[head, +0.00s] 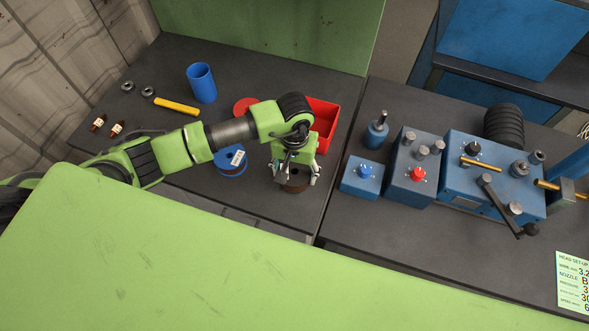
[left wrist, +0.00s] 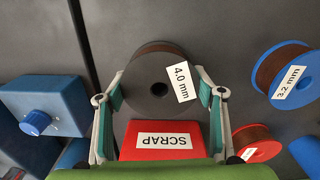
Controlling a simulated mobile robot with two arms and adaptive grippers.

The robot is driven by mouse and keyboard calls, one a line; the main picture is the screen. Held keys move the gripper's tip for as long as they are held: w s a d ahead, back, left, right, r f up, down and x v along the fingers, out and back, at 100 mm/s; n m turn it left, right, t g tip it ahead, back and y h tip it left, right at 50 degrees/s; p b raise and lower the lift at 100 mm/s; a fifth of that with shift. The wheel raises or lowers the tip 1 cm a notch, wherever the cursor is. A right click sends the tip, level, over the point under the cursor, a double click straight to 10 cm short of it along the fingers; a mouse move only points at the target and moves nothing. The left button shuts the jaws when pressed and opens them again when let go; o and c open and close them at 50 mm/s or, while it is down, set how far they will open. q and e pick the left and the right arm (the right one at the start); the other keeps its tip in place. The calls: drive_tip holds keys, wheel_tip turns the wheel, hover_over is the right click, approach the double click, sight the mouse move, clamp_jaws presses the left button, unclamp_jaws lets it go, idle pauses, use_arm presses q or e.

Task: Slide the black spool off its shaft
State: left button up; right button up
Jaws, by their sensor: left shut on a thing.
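The black spool with brown filament and a "4.0 mm" label (left wrist: 152,92) sits between the two fingers of my left gripper in the left wrist view. My left gripper (left wrist: 160,100) is shut on it, with the teal pads at its sides. The spool's centre hole shows dark; I see no shaft in it. In the head view, my left gripper (head: 296,178) points down, and the spool (head: 294,189) shows partly beneath it. I cannot tell whether the spool touches the table. My right gripper is not in view.
A red scrap bin (head: 326,112) stands just behind my left gripper. A blue spool (head: 232,170) and a red spool (head: 243,104) lie to its left. A blue cup (head: 201,83) stands farther back. A blue machine (head: 470,185) with knobs is on the right table.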

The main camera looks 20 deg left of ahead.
use_arm(q)
drive_tip(key=shift+f, duration=0.15)
drive_tip(key=o, duration=1.2)
wheel_tip(320, 180, up, 12)
drive_tip(key=shift+s, duration=0.1)
